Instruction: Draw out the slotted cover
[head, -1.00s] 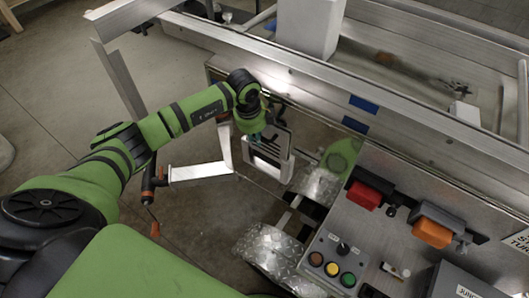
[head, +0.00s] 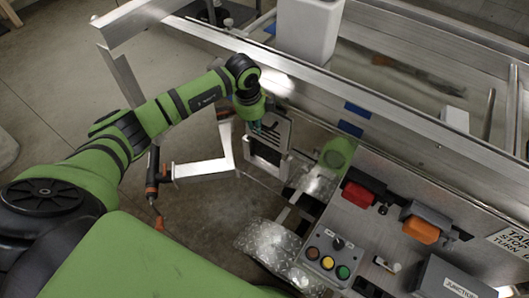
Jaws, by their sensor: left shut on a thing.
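The slotted cover (head: 279,128) is a small grey plate with dark slots, upright at the side of the aluminium trailer frame. My left gripper (head: 257,126) is shut on its left edge; the fingertips are small and partly hidden by my wrist. A pale rectangular frame (head: 265,158) shows just below the cover. I cannot tell whether the cover still touches this frame. My right gripper is out of view.
Open floor (head: 60,100) shows at left.

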